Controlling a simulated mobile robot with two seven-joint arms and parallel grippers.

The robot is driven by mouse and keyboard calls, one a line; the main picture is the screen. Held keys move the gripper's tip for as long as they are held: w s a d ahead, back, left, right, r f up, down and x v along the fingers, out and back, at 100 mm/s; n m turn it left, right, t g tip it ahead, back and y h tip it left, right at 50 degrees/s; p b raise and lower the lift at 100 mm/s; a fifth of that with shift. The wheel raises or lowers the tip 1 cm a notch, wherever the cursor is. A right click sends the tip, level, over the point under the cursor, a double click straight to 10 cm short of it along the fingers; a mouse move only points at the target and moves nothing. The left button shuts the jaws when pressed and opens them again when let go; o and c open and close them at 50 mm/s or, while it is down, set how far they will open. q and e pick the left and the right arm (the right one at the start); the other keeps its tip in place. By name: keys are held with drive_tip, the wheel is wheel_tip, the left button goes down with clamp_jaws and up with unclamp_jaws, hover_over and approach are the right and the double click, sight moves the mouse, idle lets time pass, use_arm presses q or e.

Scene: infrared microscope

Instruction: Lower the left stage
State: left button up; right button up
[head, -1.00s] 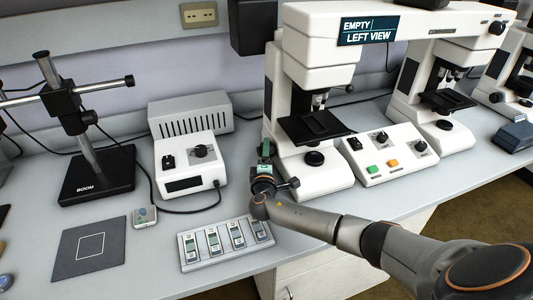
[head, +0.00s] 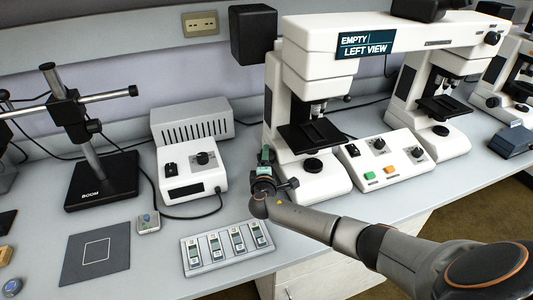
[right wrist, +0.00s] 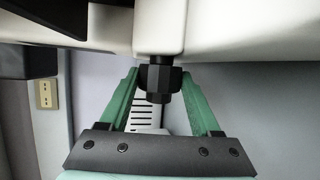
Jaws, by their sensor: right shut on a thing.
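The left stage (head: 311,136) is a black plate on the white left microscope (head: 316,54), under its objective in the head view. My right gripper (head: 265,155), with green fingers, is at the left side of that microscope's base, below stage level. In the right wrist view the fingers are closed on the sides of a dark faceted knob (right wrist: 158,80) that sticks out from a white housing. The head view does not show this knob clearly, since my gripper covers it. My left gripper is not in view.
A control box (head: 381,159) with green and orange buttons stands right of the left microscope. A white power unit (head: 190,172), a slide tray (head: 227,247) and a boom stand (head: 100,180) are to the left. A second microscope (head: 436,90) stands further right.

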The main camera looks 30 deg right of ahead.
drive_tip(key=g+p, duration=0.1)
drive_tip(key=p, duration=0.1)
drive_tip(key=n+g+y+p, duration=0.1)
drive_tip(key=p, duration=0.2)
drive_tip(key=r+g+y+p, duration=0.1)
drive_tip(key=g+p, duration=0.1)
drive_tip(key=p, duration=0.1)
drive_tip(key=shift+w+r, duration=0.1)
drive_tip(key=shift+f+n+g+y+p, duration=0.2)
drive_tip(key=shift+n+g+y+p, duration=0.25)
drive_tip(key=shift+g+p, duration=0.35)
drive_tip(key=shift+g, duration=0.3)
drive_tip(key=o, duration=1.4)
drive_tip(key=shift+w, duration=0.1)
drive_tip(key=shift+c, duration=0.2)
drive_tip(key=shift+v, duration=1)
drive_tip(key=v, duration=1)
